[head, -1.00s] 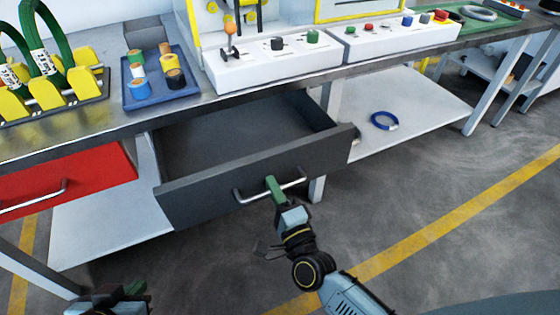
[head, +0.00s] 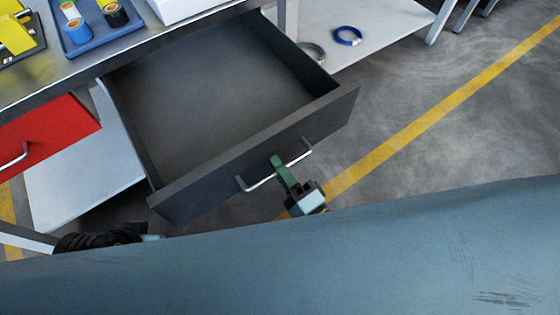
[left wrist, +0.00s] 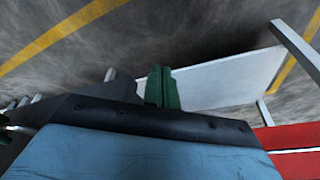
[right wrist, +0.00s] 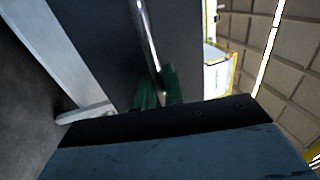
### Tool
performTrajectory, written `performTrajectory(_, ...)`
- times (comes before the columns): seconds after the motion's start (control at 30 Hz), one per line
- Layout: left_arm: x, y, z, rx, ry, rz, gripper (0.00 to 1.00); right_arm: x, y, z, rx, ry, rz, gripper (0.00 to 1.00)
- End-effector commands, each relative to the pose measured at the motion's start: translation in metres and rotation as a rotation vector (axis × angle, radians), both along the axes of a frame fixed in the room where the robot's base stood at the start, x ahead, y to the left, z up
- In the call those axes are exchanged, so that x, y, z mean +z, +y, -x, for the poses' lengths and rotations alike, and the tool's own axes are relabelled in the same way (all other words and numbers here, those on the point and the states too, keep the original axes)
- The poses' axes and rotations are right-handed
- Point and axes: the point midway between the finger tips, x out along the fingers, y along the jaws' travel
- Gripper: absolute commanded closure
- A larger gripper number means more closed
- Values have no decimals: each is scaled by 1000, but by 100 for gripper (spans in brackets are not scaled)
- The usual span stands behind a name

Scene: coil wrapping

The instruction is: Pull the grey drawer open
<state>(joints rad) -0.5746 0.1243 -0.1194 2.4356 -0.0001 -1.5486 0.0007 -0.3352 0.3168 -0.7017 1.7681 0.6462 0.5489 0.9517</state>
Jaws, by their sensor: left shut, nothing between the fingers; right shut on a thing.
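The grey drawer (head: 262,158) stands well out from under the workbench, and its empty inside shows in the head view. A silver bar handle (head: 262,181) runs along its front. My right gripper (head: 279,168) is shut on this handle, with its green fingers around the bar. The right wrist view shows the bar (right wrist: 146,35) running down between the fingers (right wrist: 158,88). My left gripper (left wrist: 162,88) shows in the left wrist view with its green fingers together and nothing between them. In the head view only part of my left arm shows, low at the left.
A red drawer (head: 45,146) with its own handle is left of the grey one. A lower shelf (head: 385,22) holds a blue ring (head: 347,35) and a grey ring (head: 312,51). A blue tray (head: 90,42) with rolls is on the bench. Floor at right is clear.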

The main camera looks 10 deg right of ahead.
Motion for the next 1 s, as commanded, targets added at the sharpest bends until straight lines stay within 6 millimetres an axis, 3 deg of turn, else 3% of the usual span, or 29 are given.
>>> performTrajectory(0.13, 0, 0, 0, 0, 0, 0, 100, 0, 0, 0, 0, -1, 2, 100)
performTrajectory(0.17, 0, 0, 0, 0, 0, 0, 100, 0, 0, 0, -1, -1, 2, 88)
performTrajectory(0.3, 0, 0, 0, 0, 0, 0, 100, 0, 0, 0, -1, -1, 2, 71)
performTrajectory(0.67, 1, 0, 0, 0, -3, 0, 100, -1, -3, 5, -1, 2, 3, 71)
performTrajectory(0.77, 1, 0, -1, 0, -5, 1, 100, -4, -8, 18, 0, 3, 5, 71)
performTrajectory(1.0, -23, 5, -8, -3, 10, -15, 100, -14, -30, 66, 1, 5, 6, 71)
